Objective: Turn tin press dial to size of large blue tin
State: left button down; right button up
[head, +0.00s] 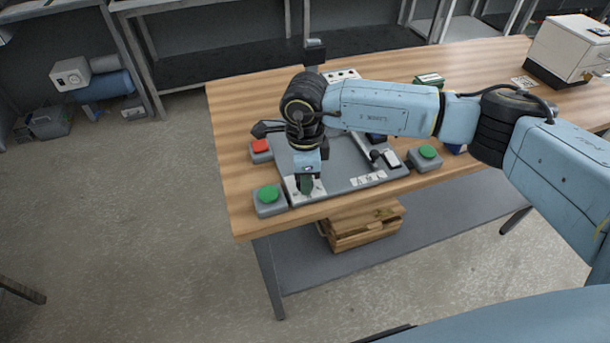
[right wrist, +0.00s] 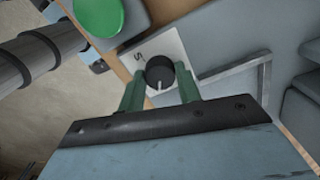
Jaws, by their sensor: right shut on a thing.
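The tin press (head: 345,178) is a grey plate with a frame, on the wooden table near its front left edge. Its dial (right wrist: 160,72) is a dark round knob on a white label plate in the right wrist view. A letter S shows on the label above left of the knob, and a pale pointer mark is on the knob's lower side. My right gripper (head: 306,186) points down at the press's front left corner. Its green fingers (right wrist: 160,90) are shut on the dial, one on each side. I cannot make out a large blue tin for certain. My left gripper is not in view.
Green buttons stand at the press's front left (head: 268,195) and right (head: 427,153), with a red button (head: 261,146) at its left. A white machine (head: 572,45) stands at the table's far right. A wooden crate (head: 362,232) lies on the shelf below.

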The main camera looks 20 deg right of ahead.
jog(key=o, duration=1)
jog(key=shift+c, duration=0.2)
notch_tip(320, 180, up, 14)
jog(key=shift+f, duration=0.25)
